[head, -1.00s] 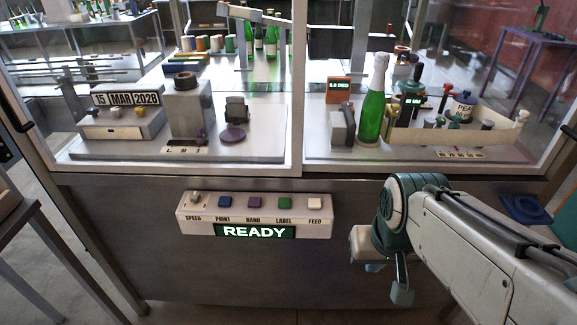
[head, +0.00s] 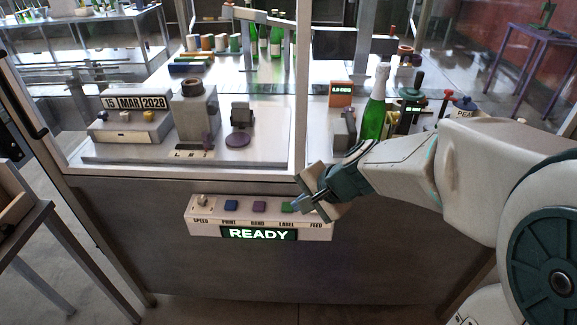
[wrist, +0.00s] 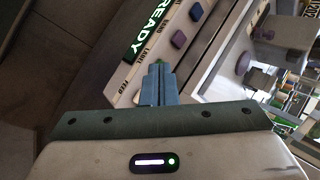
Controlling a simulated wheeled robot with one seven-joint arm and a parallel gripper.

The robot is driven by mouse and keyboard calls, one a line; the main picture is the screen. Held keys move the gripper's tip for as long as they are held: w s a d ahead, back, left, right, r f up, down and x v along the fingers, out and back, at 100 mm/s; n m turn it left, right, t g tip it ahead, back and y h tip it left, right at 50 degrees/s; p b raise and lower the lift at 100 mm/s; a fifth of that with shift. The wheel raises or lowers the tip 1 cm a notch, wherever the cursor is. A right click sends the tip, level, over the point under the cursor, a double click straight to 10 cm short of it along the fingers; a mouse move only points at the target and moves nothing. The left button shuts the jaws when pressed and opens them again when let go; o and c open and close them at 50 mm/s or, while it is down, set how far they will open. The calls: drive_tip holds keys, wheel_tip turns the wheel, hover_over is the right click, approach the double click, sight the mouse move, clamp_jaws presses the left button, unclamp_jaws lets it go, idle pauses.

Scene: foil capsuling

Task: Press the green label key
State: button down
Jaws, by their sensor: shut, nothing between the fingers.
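The green label key (head: 287,207) is on the sloped top of the pale key panel (head: 207,225), right of the purple band key (head: 259,208). My gripper (head: 299,204) is shut and empty, its fingertips at the right side of the green key in the head view. In the wrist view, my closed fingers (wrist: 159,72) point at the panel, and only a sliver of the green key (wrist: 159,61) shows past their tips. I cannot tell whether they touch it. The feed key is hidden behind my gripper.
The panel also carries a blue print key (head: 231,206), a speed knob (head: 203,201) and a lit READY display (head: 258,233). A post and glass guard stand above the panel. A green bottle (head: 375,106) stands behind my arm.

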drive_tip(key=w+a+m+t+p, duration=0.1)
drive_tip(key=w+a+m+p, duration=0.1)
drive_tip(key=w+m, duration=0.25)
drive_tip(key=m+t+p, duration=0.1)
drive_tip(key=m+p, duration=0.1)
drive_tip(key=m, duration=0.4)
hover_over(290, 208)
drive_tip(key=f, duration=0.1)
drive_tip(key=shift+f, duration=0.2)
wheel_tip(290, 208, down, 8)
drive_tip(key=b, duration=0.7)
drive_tip(key=shift+f+b, duration=0.4)
drive_tip(key=shift+b, duration=0.25)
drive_tip(key=shift+f, duration=0.15)
idle(0.5)
drive_tip(key=shift+f+b, duration=0.3)
drive_tip(key=shift+b, duration=0.3)
